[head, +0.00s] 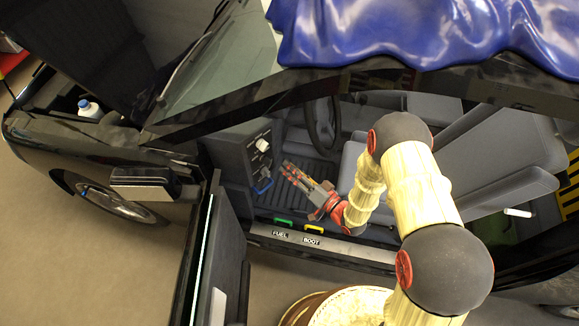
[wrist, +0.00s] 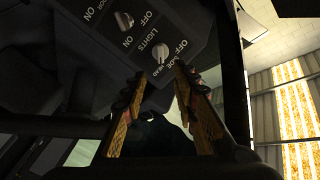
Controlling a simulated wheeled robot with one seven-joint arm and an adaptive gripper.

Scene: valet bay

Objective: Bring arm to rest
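My gripper (head: 291,172) reaches through the open door into the dark car's footwell, to the right of the dashboard's switch panel (head: 245,158). In the wrist view my gripper (wrist: 160,78) shows two yellow-and-dark fingers, apart with nothing between them. A white knob (wrist: 160,52) lies beyond the fingertips, and a second knob (wrist: 124,20) is up and left, by LIGHTS, ON and OFF lettering. I cannot tell whether the fingers touch the panel.
The open door (head: 205,250) stands left of the arm. A blue handle (head: 262,187) hangs below the panel. Green FUEL (head: 283,221) and yellow BOOT (head: 313,228) levers sit on the sill. The steering wheel (head: 323,125) and seats (head: 500,150) are behind. A blue cover (head: 420,30) drapes the roof.

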